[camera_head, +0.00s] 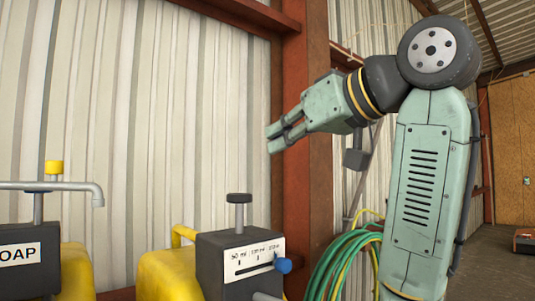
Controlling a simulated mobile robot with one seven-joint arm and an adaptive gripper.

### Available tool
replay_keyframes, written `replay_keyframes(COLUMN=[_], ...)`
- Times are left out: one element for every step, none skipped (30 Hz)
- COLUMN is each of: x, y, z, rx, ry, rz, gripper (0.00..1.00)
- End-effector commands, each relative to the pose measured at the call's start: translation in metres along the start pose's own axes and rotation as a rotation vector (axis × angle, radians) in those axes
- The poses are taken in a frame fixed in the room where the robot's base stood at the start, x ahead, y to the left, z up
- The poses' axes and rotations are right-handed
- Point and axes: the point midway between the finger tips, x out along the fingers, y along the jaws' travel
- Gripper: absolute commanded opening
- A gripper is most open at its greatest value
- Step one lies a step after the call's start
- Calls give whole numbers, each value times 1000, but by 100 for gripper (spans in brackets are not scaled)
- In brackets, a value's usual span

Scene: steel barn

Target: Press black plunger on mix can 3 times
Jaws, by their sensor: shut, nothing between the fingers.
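The mix can (178,277) is yellow, with a yellow handle and a dark grey dispenser box (222,270) on it. The box has a white label with a scale in ml, a slot and a blue knob (283,265). The black plunger (239,198) stands up from the top of the box on a grey stem, with a length of stem showing. My gripper (273,138) is shut and empty. It points left, above and to the right of the plunger in the picture, and does not touch it. The lower part of the can is cut off.
A second yellow can (76,272) labelled SOAP, with a grey spout (98,195) and yellow-topped pump, stands at the left. A coiled green and yellow hose (340,265) hangs at a rust-red steel post (307,140). Corrugated wall lies behind. Space above the plunger is clear.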

Motion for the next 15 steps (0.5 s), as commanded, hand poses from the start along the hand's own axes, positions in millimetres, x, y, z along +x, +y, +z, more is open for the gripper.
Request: replay_keyframes(x=[8, 13, 21, 27, 34, 43, 50, 56, 65, 72, 78, 86, 92, 92, 93], y=[0, 0, 0, 0, 0, 0, 0, 0, -1, -1, 0, 0, 0, 0, 1], z=[-1, -1, -2, -2, -2, -2, -2, -2, -2, -2, -3, -2, -2, 5, 12], rx=[0, 1, 1, 1, 1, 1, 2, 1, 1, 1, 1, 2, 1, 1, 0], ry=[-2, -2, -3, -3, -3, -4, -4, -3, -4, -4, -3, -4, -3, -1, 0], rz=[-3, -4, -4, -3, -4, -3, -3, -3, -4, -4, -3, -3, -3, -1, -1], gripper=[0, 0, 0, 0, 0, 0, 0, 0, 0, 0, 0, 0, 0, 0, 0])
